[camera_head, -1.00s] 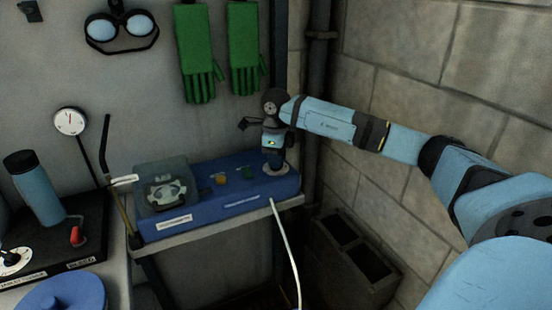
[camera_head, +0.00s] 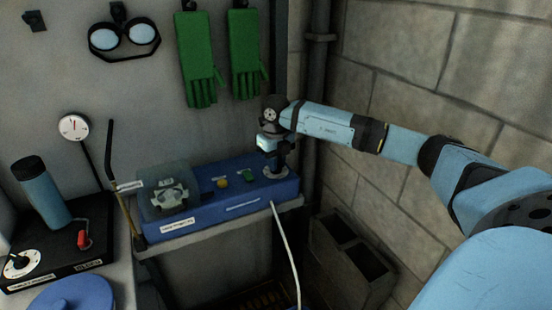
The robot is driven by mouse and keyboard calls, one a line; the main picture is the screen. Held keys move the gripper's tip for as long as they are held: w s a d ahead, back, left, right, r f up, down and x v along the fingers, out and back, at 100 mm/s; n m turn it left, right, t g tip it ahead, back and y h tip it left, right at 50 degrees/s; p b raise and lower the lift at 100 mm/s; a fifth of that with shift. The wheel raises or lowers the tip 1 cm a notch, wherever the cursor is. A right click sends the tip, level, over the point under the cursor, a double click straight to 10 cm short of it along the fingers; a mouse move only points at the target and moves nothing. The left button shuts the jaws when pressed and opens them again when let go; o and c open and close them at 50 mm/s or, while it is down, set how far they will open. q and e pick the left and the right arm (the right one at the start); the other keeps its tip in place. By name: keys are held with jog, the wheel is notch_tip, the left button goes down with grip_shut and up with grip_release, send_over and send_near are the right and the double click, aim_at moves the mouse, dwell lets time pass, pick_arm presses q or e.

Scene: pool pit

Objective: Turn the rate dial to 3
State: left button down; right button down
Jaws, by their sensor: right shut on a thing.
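The blue pump box (camera_head: 240,207) stands on a light shelf in the middle of the view. The rate dial (camera_head: 277,172) sits on its top at the right end, with a pale disc around its base. My right gripper (camera_head: 277,164) points down onto the dial and is shut on its knob. The fingers and wrist hide most of the knob, so its pointer and the numbers cannot be read. My left gripper is not in view.
A yellow button (camera_head: 222,183) and a green button (camera_head: 248,175) lie left of the dial, beside a clear-covered pump head (camera_head: 168,192). A white hose (camera_head: 286,245) hangs in front. A block wall (camera_head: 420,70) rises close on the right.

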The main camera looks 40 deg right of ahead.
jog(key=shift+r+m+p, duration=0.15)
jog(key=shift+m+p, duration=0.15)
jog(key=shift+m, duration=0.7)
jog(key=m+p, duration=0.1)
jog(key=m, duration=0.3)
jog(key=shift+m+p, duration=0.3)
jog(key=shift+p, duration=0.05)
jog(key=shift+m+p, duration=0.3)
jog(key=shift+m, duration=0.5)
jog(key=shift+m+p, duration=0.35)
jog(key=shift+m, duration=0.65)
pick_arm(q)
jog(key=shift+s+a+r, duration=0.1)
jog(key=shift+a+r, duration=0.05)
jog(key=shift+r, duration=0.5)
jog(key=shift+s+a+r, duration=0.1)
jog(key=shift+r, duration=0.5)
pick_arm(e)
jog(key=shift+m, duration=0.6)
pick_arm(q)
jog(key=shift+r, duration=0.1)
pick_arm(e)
jog(key=c, duration=1.1)
grip_release()
